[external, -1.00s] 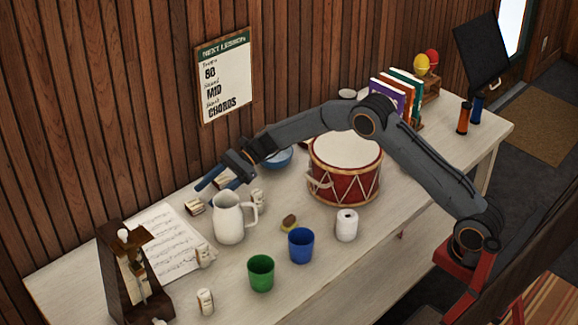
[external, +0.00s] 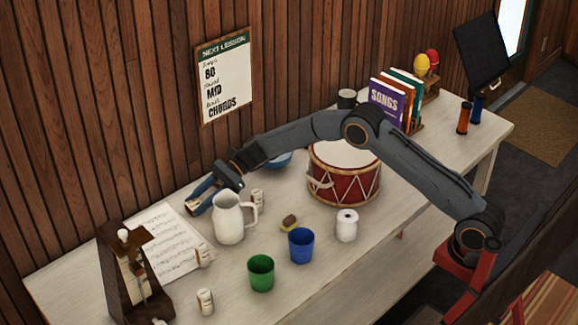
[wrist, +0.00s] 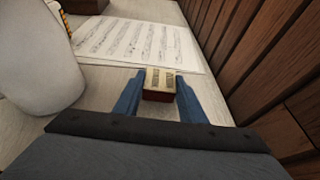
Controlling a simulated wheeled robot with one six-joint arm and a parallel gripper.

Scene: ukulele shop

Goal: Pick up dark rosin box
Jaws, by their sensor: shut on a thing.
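A small box (wrist: 159,78) with a cream printed top and a dark red side sits between my fingers in the wrist view. My gripper (wrist: 158,92) is shut on it, one blue finger at each side. In the external view, my gripper (external: 194,207) reaches down at the back of the table, behind and left of the white pitcher, and its fingers partly hide the box. The box seems at or near the tabletop; I cannot tell whether it touches.
The white pitcher (external: 229,219) stands close by and also shows in the wrist view (wrist: 35,58). Sheet music (external: 165,242) lies ahead, near the wooden wall (wrist: 265,60). The red drum (external: 344,178), blue cup (external: 300,246) and green cup (external: 261,273) stand right of the pitcher.

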